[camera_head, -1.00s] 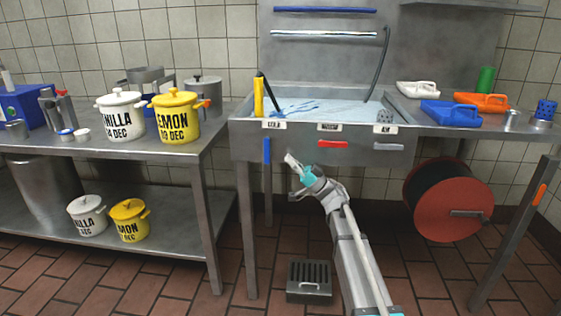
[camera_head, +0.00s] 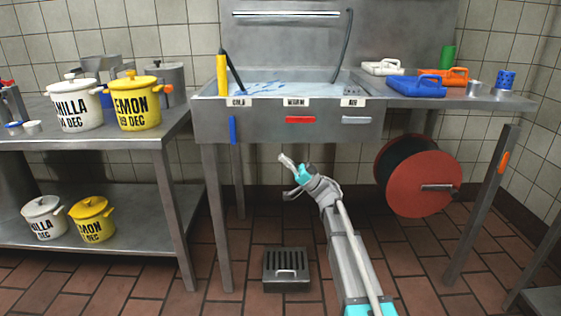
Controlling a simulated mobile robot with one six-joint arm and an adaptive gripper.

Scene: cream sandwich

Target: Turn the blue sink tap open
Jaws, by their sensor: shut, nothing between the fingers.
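The blue tap handle (camera_head: 233,130) hangs upright on the left part of the steel sink's (camera_head: 285,131) front panel. My gripper (camera_head: 286,160) is shut and empty. It appears below and to the right of the blue handle in the picture, apart from it. A red handle (camera_head: 300,120) and a white handle (camera_head: 356,120) lie level farther right on the same panel. Nothing hides the blue handle.
A steel table with a yellow pot (camera_head: 135,104) and a white pot (camera_head: 74,107) stands left. A red hose reel (camera_head: 449,172) is right of my arm. A slotted metal box (camera_head: 286,270) is on the floor.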

